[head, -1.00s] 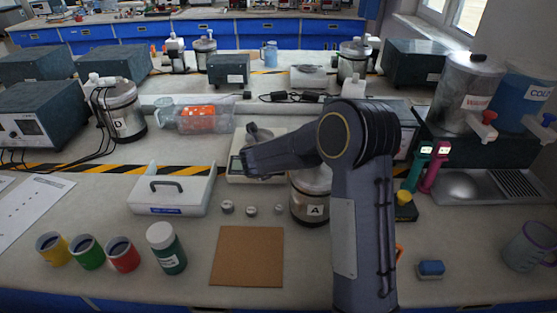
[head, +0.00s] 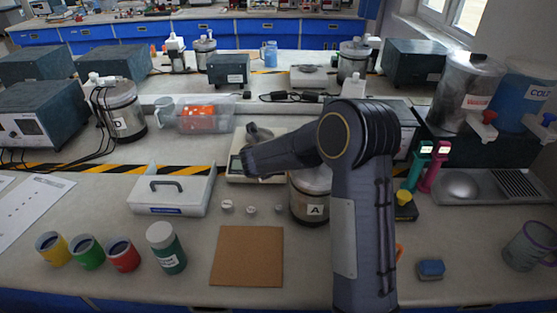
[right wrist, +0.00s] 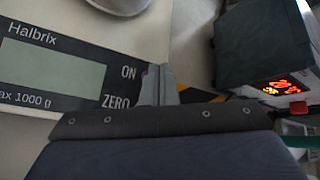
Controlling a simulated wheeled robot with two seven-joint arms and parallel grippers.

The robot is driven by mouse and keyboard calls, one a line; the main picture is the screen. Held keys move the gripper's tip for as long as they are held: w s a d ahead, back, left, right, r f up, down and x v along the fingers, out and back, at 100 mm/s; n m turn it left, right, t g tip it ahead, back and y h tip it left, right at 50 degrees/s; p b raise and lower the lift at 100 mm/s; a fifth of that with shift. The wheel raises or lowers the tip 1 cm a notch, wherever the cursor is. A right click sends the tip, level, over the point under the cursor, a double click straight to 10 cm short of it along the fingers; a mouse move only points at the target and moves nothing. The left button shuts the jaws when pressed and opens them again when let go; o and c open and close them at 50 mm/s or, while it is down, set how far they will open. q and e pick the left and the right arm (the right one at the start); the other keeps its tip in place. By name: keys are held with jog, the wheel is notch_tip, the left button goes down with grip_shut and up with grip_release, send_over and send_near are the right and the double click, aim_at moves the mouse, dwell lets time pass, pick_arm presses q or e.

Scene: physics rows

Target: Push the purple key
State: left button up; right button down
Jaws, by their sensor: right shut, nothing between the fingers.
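A small purple bit of the purple key (right wrist: 145,71) shows beside ON; the rest is hidden by my right gripper. My right gripper (right wrist: 158,84) is shut and empty, with its tips over the panel at the purple key. I cannot tell whether they touch it. My left gripper is out of view.
Jar A (head: 312,198) stands close under my right forearm. A white box with a handle (head: 170,190) is to the left, and small weights (head: 252,210) lie in front of the balance. A brown mat (head: 246,256) lies at the front. A box with red digits (right wrist: 282,87) is at the right in the wrist view.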

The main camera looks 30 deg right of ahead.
jog(key=shift+w+f, duration=0.1)
jog(key=shift+f, duration=0.3)
jog(key=shift+f+b, duration=0.1)
jog(key=shift+b, duration=0.3)
jog(key=shift+r+p, duration=0.45)
jog(key=shift+r, duration=0.15)
jog(key=shift+r, duration=0.1)
jog(key=r+p, duration=0.1)
jog(key=r, duration=0.1)
jog(key=r+p, duration=0.1)
jog(key=s+r+p, duration=0.1)
jog(key=r+p, duration=0.1)
jog(key=shift+s+a+r, duration=0.1)
jog(key=shift+a+r, duration=0.2)
jog(key=shift+a, duration=0.05)
jog(key=shift+r, duration=0.1)
